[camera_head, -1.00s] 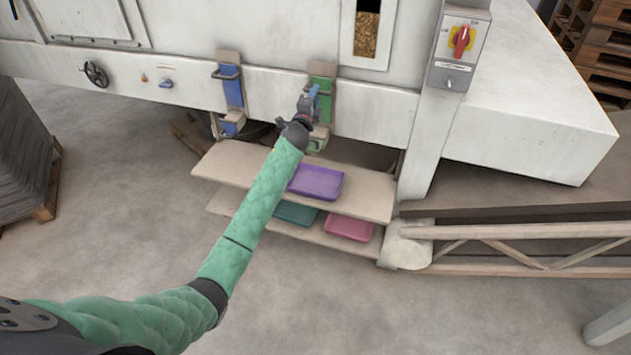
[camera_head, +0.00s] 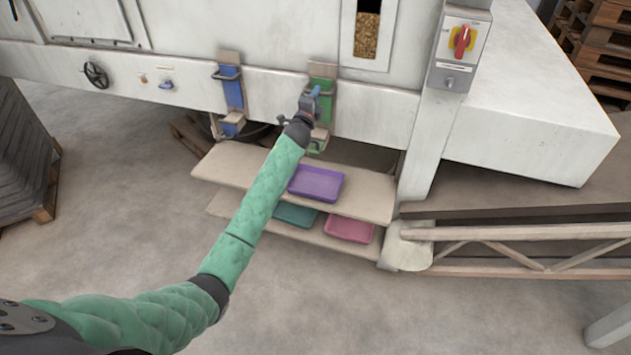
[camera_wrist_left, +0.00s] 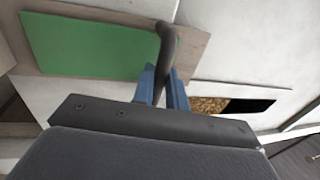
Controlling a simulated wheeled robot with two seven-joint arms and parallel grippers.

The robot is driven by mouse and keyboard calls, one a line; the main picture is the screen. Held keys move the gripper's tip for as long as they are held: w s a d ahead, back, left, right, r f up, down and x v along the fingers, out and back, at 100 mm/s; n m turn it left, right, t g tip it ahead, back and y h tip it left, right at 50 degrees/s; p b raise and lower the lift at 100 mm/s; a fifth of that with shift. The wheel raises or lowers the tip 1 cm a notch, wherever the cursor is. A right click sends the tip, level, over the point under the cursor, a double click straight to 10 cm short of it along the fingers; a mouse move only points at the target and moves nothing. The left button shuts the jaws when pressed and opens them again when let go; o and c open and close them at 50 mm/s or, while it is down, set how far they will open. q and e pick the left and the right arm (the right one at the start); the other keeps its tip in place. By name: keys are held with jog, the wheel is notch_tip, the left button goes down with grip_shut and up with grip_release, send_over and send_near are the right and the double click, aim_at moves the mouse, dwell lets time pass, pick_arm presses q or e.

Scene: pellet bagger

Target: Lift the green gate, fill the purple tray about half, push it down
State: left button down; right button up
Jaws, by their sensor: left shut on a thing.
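The green gate (camera_head: 323,86) is set in the machine's front face, and its dark handle (camera_wrist_left: 165,48) shows in the left wrist view. My left gripper (camera_head: 310,96) is at the gate, with its blue fingers (camera_wrist_left: 162,85) shut around the handle. The gate's green panel (camera_wrist_left: 95,45) fills the upper left of the wrist view. The purple tray (camera_head: 316,183) lies on the upper shelf below the gate. Its inside looks empty, and my arm passes close to its left edge. My right gripper is not in view.
A blue gate (camera_head: 231,92) is left of the green one. A teal tray (camera_head: 296,214) and a pink tray (camera_head: 349,228) lie on the lower shelf (camera_head: 375,246). A window with pellets (camera_head: 367,35) and a red switch (camera_head: 461,41) are at upper right.

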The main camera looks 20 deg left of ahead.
pick_arm(q)
notch_tip(320, 180, up, 5)
jog(key=p, duration=0.3)
jog(key=shift+f, duration=0.1)
dwell(0.5)
dwell(6.8)
